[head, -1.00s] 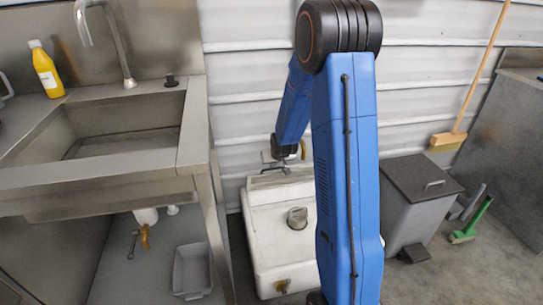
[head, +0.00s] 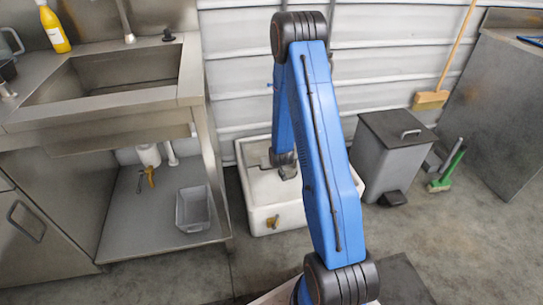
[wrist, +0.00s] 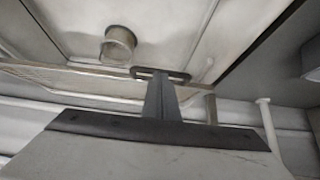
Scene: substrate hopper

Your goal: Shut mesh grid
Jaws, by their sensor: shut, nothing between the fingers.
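The white hopper box (head: 262,205) stands on the floor behind my blue arm in the head view, with a brass-coloured fitting (head: 272,222) low on its front. My gripper (head: 288,173) is over the box's top, partly hidden by my arm. In the wrist view my gripper (wrist: 160,78) is shut and empty, its tips close to a dark oval piece on a pale surface. A round grey knob (wrist: 119,44) is left of the tips. A thin metal bar (wrist: 75,69) runs across behind the fingers. I cannot make out mesh or tell whether the grid is open.
A steel sink bench (head: 190,75) stands left of the box, with a grey tub (head: 193,208) on its lower shelf. A grey pedal bin (head: 385,160) stands right of it, near a broom (head: 430,100) and a green brush (head: 446,172). Corrugated wall is behind.

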